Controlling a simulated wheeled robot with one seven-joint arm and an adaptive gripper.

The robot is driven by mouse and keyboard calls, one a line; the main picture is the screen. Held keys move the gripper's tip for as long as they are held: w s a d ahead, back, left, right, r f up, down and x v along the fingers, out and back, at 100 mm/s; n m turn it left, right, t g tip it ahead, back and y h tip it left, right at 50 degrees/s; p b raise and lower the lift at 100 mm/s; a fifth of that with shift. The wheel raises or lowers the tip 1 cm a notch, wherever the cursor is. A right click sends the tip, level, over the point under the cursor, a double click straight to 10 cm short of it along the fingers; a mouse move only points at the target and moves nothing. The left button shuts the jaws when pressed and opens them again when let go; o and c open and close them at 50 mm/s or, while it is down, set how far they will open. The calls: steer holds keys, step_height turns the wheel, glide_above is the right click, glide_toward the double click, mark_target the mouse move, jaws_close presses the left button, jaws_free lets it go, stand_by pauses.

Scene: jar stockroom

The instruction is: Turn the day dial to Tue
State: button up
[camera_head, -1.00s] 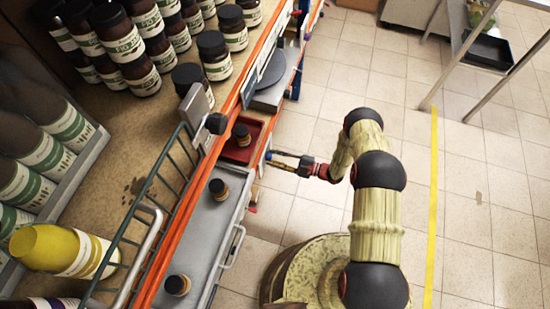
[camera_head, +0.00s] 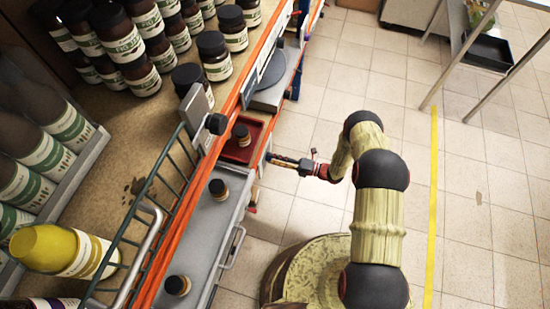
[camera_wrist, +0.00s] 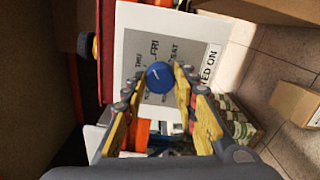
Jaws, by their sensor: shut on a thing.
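In the wrist view the day dial (camera_wrist: 160,75) is a round blue knob with a small pale mark on a grey plate (camera_wrist: 160,101). THU, FRI and SAT are readable around its upper side; the other day names are hidden or too small to read. The mark's exact direction is hard to tell. My gripper (camera_wrist: 161,82) has its yellow-padded fingers on either side of the knob and is shut on it. In the head view my gripper (camera_head: 272,158) reaches left to the shelf's front edge; the dial is not distinguishable there.
In the head view, a red tray (camera_head: 256,139) with a small jar stands just behind the gripper. Dark jars (camera_head: 122,45) crowd the shelf. Open tiled floor (camera_head: 300,215) lies right of the shelf.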

steer(key=n, duration=2.4)
steer(key=shift+s, duration=0.2)
steer(key=shift+f+n, duration=0.1)
steer(key=shift+n, duration=0.2)
steer(key=o, duration=1.2)
steer(key=shift+c, duration=0.2)
steer(key=shift+w, duration=0.1)
steer(key=v, duration=1.2)
